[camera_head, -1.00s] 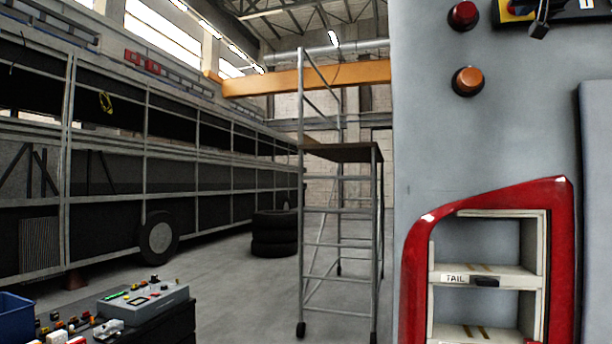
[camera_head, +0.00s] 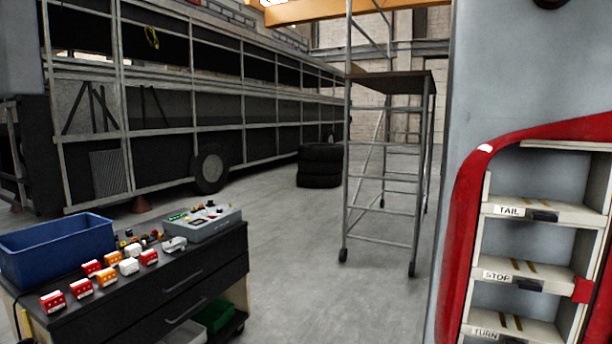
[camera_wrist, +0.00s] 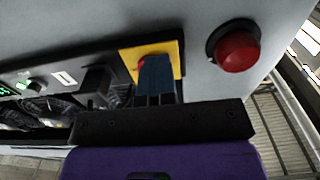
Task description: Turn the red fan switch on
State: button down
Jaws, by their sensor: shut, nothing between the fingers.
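My gripper (camera_wrist: 155,62) shows in the wrist view as dark fingers, closed together, with nothing between them. Its tips lie over a yellow plate (camera_wrist: 175,50) on a dark panel. A small red part (camera_wrist: 142,62) on that plate shows just beside the fingertips and is mostly hidden; I cannot tell whether they touch. A large round red button (camera_wrist: 237,48) sits on the grey wall to the right, apart from the fingers. No readable label marks a fan switch. The head view does not show my gripper.
A dark panel with a green-lit display and a knob (camera_wrist: 37,84) is left of the fingers. In the head view, a bench (camera_head: 200,282) carries a grey control box (camera_head: 205,222) and a blue bin (camera_head: 60,245). A red-framed shelf (camera_head: 470,190) stands right.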

jog(key=shift+w+a+f, duration=0.1)
jog(key=shift+w+f, duration=0.35)
jog(key=shift+f, duration=0.3)
jog(key=shift+r+v, duration=0.2)
jog(key=shift+v, duration=1.2)
jog(key=shift+r+v, duration=0.15)
jog(key=shift+v, duration=1.25)
jog(key=shift+s, duration=0.15)
jog(key=w+d, duration=0.3)
jog(key=d, duration=0.3)
jog(key=shift+w+r, duration=0.3)
jog(key=shift+w, duration=0.1)
jog(key=shift+a+r, duration=0.2)
jog(key=shift+r, duration=0.25)
